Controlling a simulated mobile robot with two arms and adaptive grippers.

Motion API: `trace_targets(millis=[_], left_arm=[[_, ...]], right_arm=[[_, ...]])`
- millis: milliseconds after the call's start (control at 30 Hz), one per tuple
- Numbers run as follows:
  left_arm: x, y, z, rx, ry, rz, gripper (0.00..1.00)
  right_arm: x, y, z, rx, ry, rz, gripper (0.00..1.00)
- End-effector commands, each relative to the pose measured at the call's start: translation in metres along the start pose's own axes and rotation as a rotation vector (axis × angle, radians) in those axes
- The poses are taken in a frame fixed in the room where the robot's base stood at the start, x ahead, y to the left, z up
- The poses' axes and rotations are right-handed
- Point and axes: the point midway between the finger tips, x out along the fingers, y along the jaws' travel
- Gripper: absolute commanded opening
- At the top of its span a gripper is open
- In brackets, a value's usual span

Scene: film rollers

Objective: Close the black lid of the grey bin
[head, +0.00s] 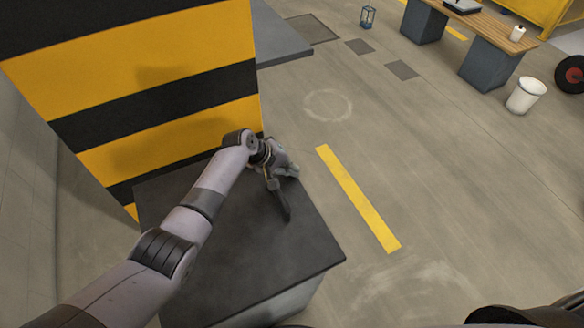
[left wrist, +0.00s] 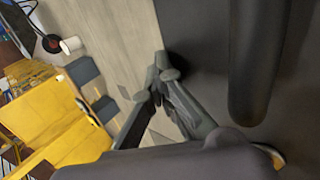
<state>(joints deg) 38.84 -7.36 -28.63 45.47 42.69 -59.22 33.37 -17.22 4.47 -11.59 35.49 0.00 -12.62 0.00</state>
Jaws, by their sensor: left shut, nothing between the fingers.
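The black lid (head: 235,265) lies over the grey bin (head: 292,303), whose side shows below the lid's near edge. I cannot tell whether a gap remains under the lid. My left arm crosses above the lid. My left gripper (head: 284,170) is at the lid's far right edge, shut and empty; whether it touches the lid is unclear. In the left wrist view the gripper (left wrist: 160,82) shows beside the dark lid surface (left wrist: 200,40). A dark rounded bar (left wrist: 256,70) stands out there; what it is I cannot tell. My right gripper is not in view.
A black-and-yellow striped block (head: 150,95) stands right behind the bin. Floor to the right is open, with a yellow stripe (head: 357,198). Farther off are a white bucket (head: 525,95), a bench (head: 485,30) and a small lantern (head: 367,17).

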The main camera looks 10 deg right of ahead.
Motion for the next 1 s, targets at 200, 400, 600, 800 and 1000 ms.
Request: trace_targets(millis=[200, 400, 600, 800, 1000], left_arm=[[0.008, -0.014, 0.008, -0.005, -0.016, -0.025, 0.0], [-0.004, -0.004, 0.007, -0.004, -0.014, -0.022, 0.0], [-0.035, 0.024, 0.002, -0.001, -0.001, -0.007, 0.0], [-0.067, 0.05, -0.001, 0.003, 0.006, 0.002, 0.0], [-0.097, 0.073, -0.002, 0.003, 0.008, 0.003, 0.0]], right_arm=[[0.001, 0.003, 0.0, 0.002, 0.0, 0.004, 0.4], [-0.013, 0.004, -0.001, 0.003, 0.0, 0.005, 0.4], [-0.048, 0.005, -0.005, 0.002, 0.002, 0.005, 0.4], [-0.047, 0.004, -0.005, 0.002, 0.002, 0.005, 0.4], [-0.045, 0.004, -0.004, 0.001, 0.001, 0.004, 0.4]])
